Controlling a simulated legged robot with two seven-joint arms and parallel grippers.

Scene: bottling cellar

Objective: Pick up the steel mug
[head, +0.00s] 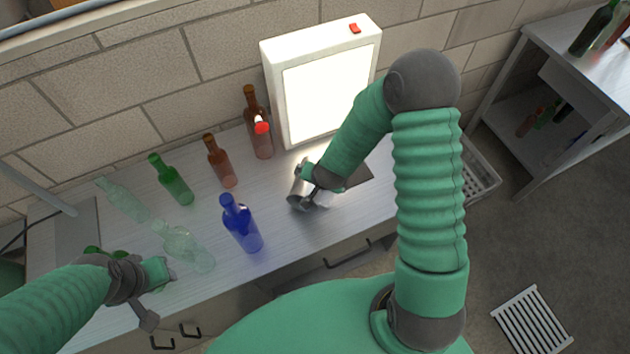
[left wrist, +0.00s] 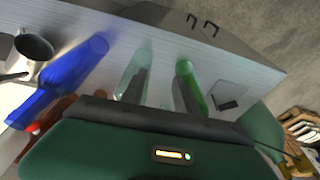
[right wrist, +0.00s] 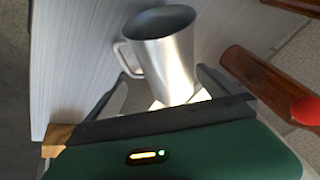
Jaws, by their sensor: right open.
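The steel mug (head: 297,192) stands on the bench in front of the light box, partly covered by my right gripper (head: 312,190). In the right wrist view the mug (right wrist: 168,62) shows its open rim and a handle on its left side. The right fingers (right wrist: 165,90) are apart, one on each side of the mug's lower part; I cannot tell whether they touch it. My left gripper (head: 165,273) is at the bench's left front, by the clear bottles. Its fingers (left wrist: 160,90) are apart with nothing between them in the left wrist view.
A lit light box (head: 325,95) stands at the wall. A blue bottle (head: 240,225), a green bottle (head: 173,182), brown bottles (head: 219,163) (head: 257,125) and clear bottles (head: 187,247) stand left of the mug. A grey crate (head: 478,172) is beyond the bench's right end.

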